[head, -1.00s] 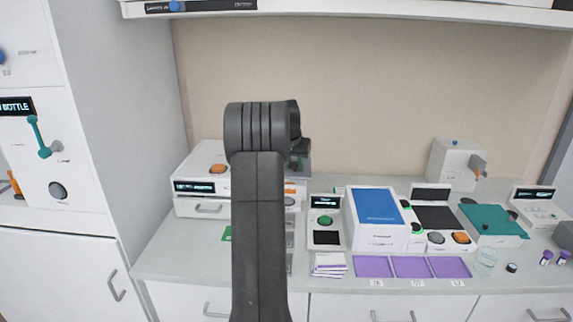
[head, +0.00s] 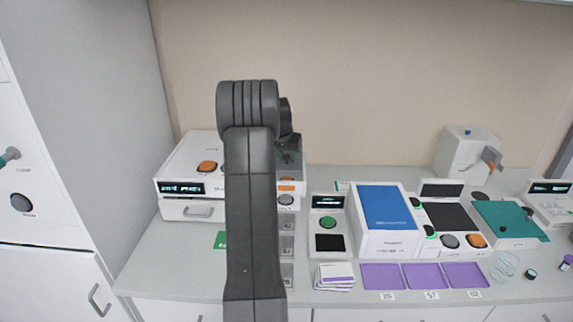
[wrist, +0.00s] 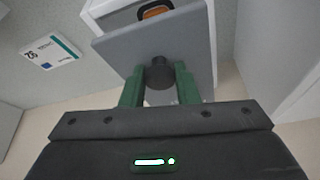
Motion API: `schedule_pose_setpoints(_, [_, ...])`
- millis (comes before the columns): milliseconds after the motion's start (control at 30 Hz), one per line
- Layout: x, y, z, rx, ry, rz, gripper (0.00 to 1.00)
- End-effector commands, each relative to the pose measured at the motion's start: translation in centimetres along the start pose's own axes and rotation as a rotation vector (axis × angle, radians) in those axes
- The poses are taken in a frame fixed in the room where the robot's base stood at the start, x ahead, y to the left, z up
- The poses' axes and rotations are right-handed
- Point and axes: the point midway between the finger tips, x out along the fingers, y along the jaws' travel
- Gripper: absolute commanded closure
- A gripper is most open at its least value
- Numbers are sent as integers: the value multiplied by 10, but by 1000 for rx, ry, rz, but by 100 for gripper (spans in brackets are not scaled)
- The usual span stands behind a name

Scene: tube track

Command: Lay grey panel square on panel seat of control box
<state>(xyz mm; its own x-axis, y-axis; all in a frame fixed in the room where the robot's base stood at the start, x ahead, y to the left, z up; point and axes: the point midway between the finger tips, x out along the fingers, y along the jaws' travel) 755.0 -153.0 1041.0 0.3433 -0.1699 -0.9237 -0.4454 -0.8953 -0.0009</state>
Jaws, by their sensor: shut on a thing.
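My gripper (wrist: 159,78) has its two green fingers shut on the dark round knob of the grey panel (wrist: 120,48) in the wrist view. The panel is a flat grey plate, held up beyond the fingers. A white box with an orange button (wrist: 155,12) shows past the panel's far edge, partly covered by it. In the head view my gripper (head: 289,155) is mostly behind my own arm, and I cannot make out the panel there. A white box with a display and an orange button (head: 180,165) stands left of my arm. I cannot make out the panel seat.
Right of my arm stand a small unit with a green button (head: 328,222), a blue-topped white box (head: 388,215) and a teal plate (head: 508,218). Purple trays (head: 422,275) lie along the front. A tall white cabinet (head: 85,130) bounds the left side.

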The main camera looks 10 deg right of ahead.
Motion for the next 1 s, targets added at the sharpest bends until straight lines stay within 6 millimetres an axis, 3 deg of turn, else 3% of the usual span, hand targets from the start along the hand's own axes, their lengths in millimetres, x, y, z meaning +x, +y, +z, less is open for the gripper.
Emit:
schedule_pose_setpoints(300, [33, 0, 14, 0, -2, 1, 100])
schedule_pose_setpoints(633, [38, 0, 16, 0, 0, 0, 100])
schedule_pose_setpoints(667, [38, 0, 16, 0, -1, 1, 70])
schedule_pose_setpoints(767, [37, 0, 16, 0, -1, 1, 51])
schedule_pose_setpoints(1000, [37, 0, 16, 0, -1, 1, 50])
